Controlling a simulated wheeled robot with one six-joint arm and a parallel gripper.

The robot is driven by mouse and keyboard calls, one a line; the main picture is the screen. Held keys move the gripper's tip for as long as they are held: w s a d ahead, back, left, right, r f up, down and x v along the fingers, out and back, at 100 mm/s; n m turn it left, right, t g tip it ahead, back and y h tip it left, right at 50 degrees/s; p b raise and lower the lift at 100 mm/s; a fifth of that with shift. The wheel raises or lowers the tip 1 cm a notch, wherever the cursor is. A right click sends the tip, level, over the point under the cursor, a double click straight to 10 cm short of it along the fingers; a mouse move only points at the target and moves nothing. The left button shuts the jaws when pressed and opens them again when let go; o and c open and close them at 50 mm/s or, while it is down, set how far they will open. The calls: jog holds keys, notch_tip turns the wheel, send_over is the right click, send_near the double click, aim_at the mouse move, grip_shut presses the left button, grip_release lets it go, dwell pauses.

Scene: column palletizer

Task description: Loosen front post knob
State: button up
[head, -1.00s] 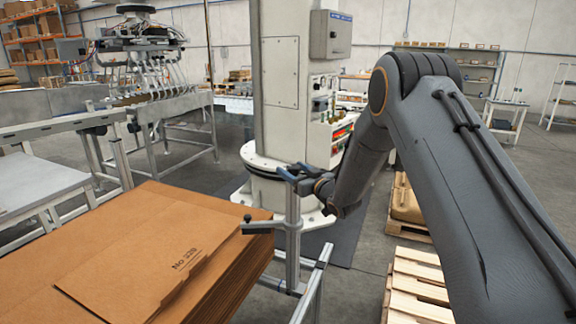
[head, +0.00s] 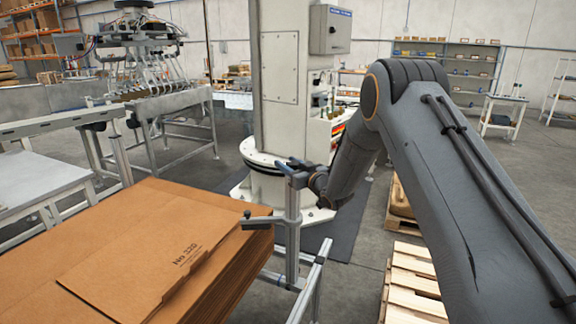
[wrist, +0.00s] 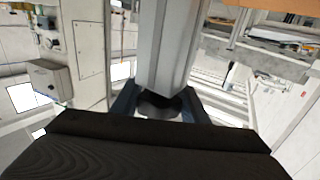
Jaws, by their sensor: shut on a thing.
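The front post (head: 292,230) is a grey metal upright beside the stack of brown cardboard sheets (head: 150,250). A short arm (head: 262,221) with a dark knob reaches from it over the stack's corner. My gripper (head: 297,172) is at the top of the post, its blue fingers around the post head. A finger shows on each side of the knob. The knob is mostly hidden in the head view.
A white column (head: 282,80) with a round base stands behind the post. A wooden pallet (head: 413,285) lies on the floor at the right. A metal conveyor frame (head: 165,110) is at the back left. Grey floor lies between post and pallet.

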aim_at(293, 167)
jog(key=shift+f+n+g+y+b, duration=0.1)
jog(key=shift+n+g+y+b, duration=0.2)
jog(key=shift+y+b, duration=0.15)
jog(key=s+n+g+y+b, duration=0.1)
jog(key=n+g+b, duration=0.3)
jog(key=b, duration=0.5)
jog(key=s+n+g+y+b, duration=0.1)
jog(key=n+g+y+b, duration=0.1)
jog(key=n+g+b, duration=0.3)
jog(key=s+a+n+g+y+b, duration=0.1)
jog(key=n+g+b, duration=0.4)
jog(key=g+b, duration=0.6)
jog(key=shift+s+f+y+b, duration=0.1)
jog(key=shift+s+y+b, duration=0.3)
jog(key=shift+b, duration=0.9)
jog(key=n+g+b, duration=0.1)
jog(key=b, duration=0.2)
jog(key=shift+g, duration=0.3)
jog(key=shift+r, duration=0.25)
jog(key=o, duration=1.1)
jog(key=shift+c, duration=0.2)
jog(key=shift+r+m+t+p, duration=0.2)
jog(key=shift+m+t+p, duration=0.25)
jog(key=shift+p, duration=1.2)
